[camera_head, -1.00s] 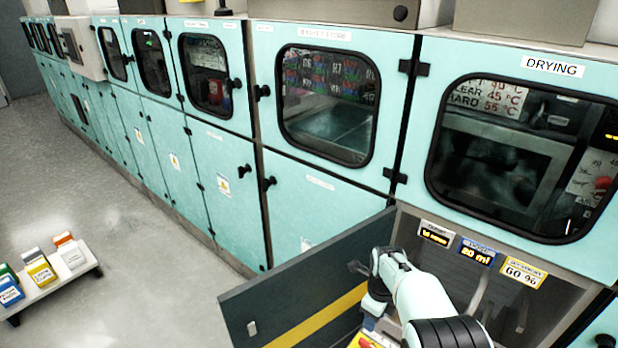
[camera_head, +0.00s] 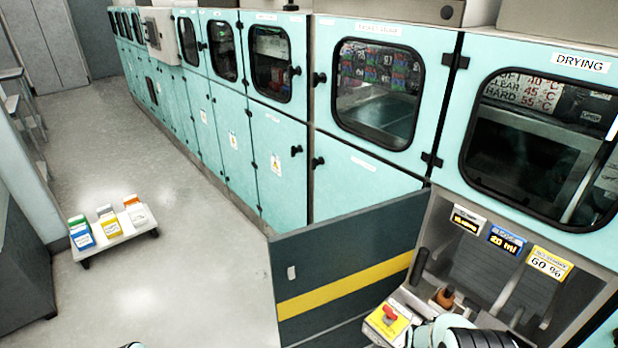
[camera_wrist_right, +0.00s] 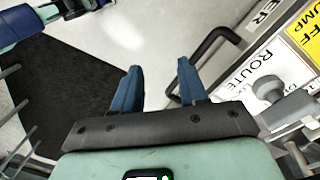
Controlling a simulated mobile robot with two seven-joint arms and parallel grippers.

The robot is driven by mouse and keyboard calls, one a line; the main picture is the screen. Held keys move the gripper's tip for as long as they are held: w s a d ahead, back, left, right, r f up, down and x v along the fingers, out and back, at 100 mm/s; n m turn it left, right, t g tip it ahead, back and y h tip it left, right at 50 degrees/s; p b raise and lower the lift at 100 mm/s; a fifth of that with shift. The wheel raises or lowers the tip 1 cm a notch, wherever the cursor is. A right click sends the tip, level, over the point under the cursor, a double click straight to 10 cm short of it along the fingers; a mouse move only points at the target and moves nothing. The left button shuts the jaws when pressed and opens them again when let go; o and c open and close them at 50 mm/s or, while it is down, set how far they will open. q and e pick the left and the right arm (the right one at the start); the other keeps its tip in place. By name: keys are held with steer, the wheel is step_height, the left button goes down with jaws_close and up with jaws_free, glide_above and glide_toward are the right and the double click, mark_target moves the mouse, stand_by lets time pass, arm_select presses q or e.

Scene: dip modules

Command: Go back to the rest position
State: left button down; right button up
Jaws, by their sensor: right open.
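My right gripper (camera_wrist_right: 160,70) shows in the right wrist view with its two blue fingers spread and nothing between them. A dark bar handle (camera_wrist_right: 205,60) lies just beyond the right finger; I cannot tell if they touch. In the head view my right arm (camera_head: 455,335) shows only at the bottom edge, in front of the open bay under the drying window, and its gripper cannot be made out. My left gripper is not in view.
A dark door with a yellow stripe (camera_head: 345,285) stands open beside the bay. A red button on a yellow box (camera_head: 388,318) and an orange-brown handle (camera_head: 444,298) are near my right arm. A low cart (camera_head: 118,238) with cartons stands on open floor at left.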

steer(key=s+a+f+n+y, duration=0.1)
steer(key=s+a+f+n, duration=0.1)
steer(key=s+f+n, duration=0.4)
steer(key=s+a+f+n+y, duration=0.1)
steer(key=s+a+f+n, duration=0.15)
steer(key=s+f, duration=0.35)
steer(key=s+a+n+y, duration=0.1)
steer(key=s+a+n, duration=0.6)
steer(key=s, duration=0.4)
steer(key=shift+a+y, duration=0.3)
steer(key=shift+a, duration=0.05)
steer(key=shift+s+f+n, duration=0.1)
steer(key=shift+n, duration=0.15)
